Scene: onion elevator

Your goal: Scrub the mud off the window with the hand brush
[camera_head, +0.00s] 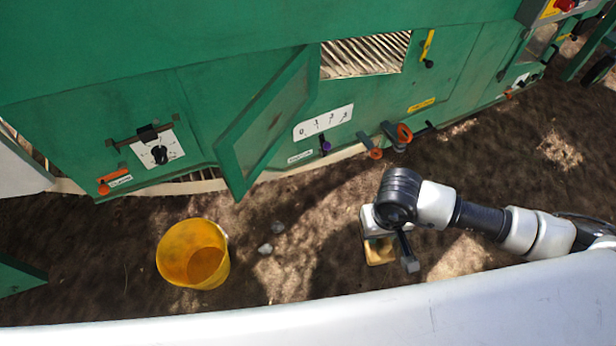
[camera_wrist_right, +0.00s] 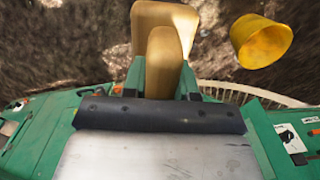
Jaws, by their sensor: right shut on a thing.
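My right gripper (camera_head: 380,236) is above the soil in front of the green machine, shut on the hand brush. The brush's tan wooden body (camera_head: 380,252) shows below the gripper, and it also shows in the right wrist view (camera_wrist_right: 165,55); its bristles cannot be made out. A green-framed window panel (camera_head: 268,112) stands swung out from the machine, left of the slatted opening (camera_head: 365,56). Its pane is dull and dark; I cannot tell how much mud is on it. The brush is apart from the panel, to its lower right. My left gripper is not in view.
A yellow bucket (camera_head: 192,254) stands on the soil at left, with a few small stones (camera_head: 271,238) beside it. Orange-tipped handles (camera_head: 392,136) jut from the machine's front. Bare soil (camera_head: 320,240) lies between bucket and right gripper.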

